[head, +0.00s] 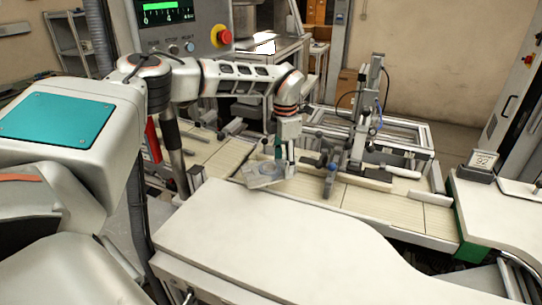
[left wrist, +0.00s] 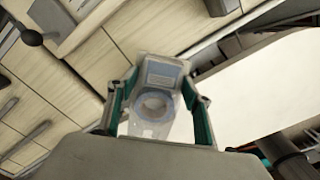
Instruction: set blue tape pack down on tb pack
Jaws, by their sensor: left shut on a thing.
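The blue tape pack (head: 262,172) is a clear pack with a pale blue ring in it. It shows larger in the left wrist view (left wrist: 161,74), between the two green-lined fingers. My left gripper (head: 281,158) is shut on the pack and holds it near the back edge of a cream table (head: 255,225). I cannot tell whether the pack touches any surface below. No label marks the tb pack; the cream table may be it, but I cannot be sure. My right gripper is not in view.
A slatted conveyor (head: 362,198) runs behind the cream table, with a upright metal fixture (head: 360,130) on it to the right of the pack. A control box with a red button (head: 222,36) stands at the back. The cream table top is bare.

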